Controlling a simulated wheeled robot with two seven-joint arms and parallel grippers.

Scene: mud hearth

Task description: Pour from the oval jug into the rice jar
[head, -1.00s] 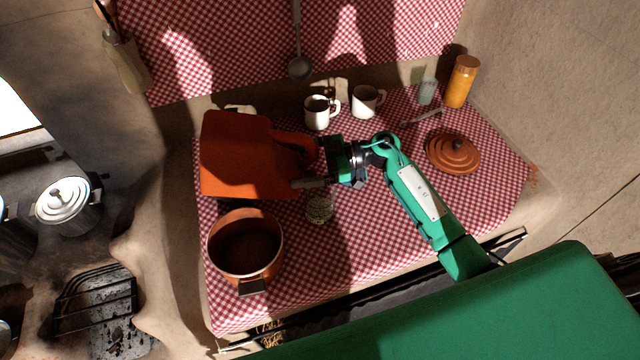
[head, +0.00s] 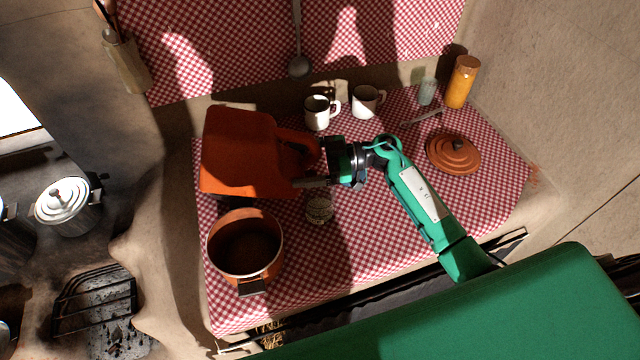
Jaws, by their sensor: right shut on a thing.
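The oval jug (head: 240,150) is a large orange vessel held above the checked cloth, left of centre, with its handle toward the right. My right gripper (head: 312,164) is shut on the jug's handle. The jug looks tilted; its mouth and contents cannot be made out, and no stream shows. My left gripper is not in view.
An orange pot (head: 246,244) stands below the jug. Two mugs (head: 318,112) (head: 365,101) stand behind the gripper. A terracotta lid (head: 453,151), a glass (head: 427,92) and an orange jar (head: 462,82) are at the right. The cloth's right front is clear.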

